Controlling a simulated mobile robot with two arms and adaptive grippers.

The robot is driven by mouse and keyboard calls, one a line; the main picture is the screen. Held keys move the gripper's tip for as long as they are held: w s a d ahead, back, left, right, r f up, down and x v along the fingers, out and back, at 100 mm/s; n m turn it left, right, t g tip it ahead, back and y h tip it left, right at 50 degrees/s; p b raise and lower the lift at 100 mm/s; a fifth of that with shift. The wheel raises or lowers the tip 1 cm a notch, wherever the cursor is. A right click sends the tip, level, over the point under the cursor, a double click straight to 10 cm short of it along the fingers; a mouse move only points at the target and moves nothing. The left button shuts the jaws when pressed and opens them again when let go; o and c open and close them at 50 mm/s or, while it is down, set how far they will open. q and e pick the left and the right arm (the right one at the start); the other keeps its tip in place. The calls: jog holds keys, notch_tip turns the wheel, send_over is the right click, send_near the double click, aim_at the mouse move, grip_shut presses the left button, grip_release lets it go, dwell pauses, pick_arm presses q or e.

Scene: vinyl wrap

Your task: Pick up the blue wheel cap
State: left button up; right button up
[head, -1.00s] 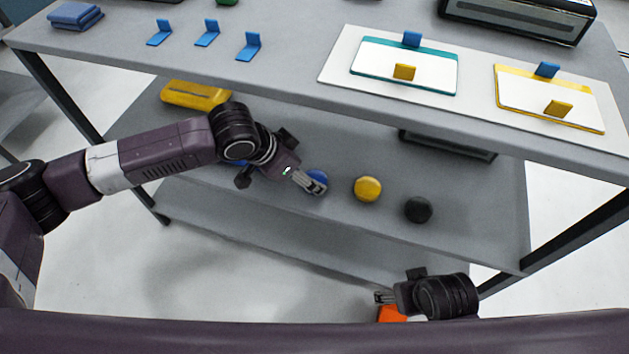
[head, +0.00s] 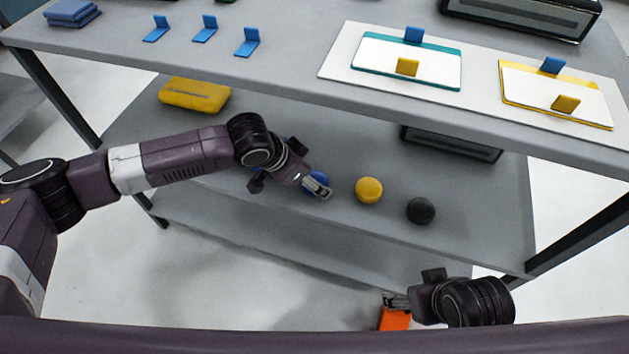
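The blue wheel cap (head: 317,178) is on the middle shelf, left of the yellow cap. My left gripper (head: 318,188) is at the blue cap, and its fingers overlap the cap and hide part of it. I cannot tell whether the fingers are closed on it or only over it. My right gripper (head: 396,302) is low at the front, by an orange object (head: 395,319). I cannot tell whether its fingers are open or shut, or hold that object.
A yellow cap (head: 369,190) and a black cap (head: 420,211) sit to the right on the middle shelf (head: 470,190). A yellow pouch-like thing (head: 194,95) lies at its back left. The top shelf (head: 290,70) overhangs, carrying blue clips (head: 205,30) and a white board (head: 338,66).

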pick_arm(q)
jog(key=c, duration=0.8)
jog(key=shift+r, duration=0.1)
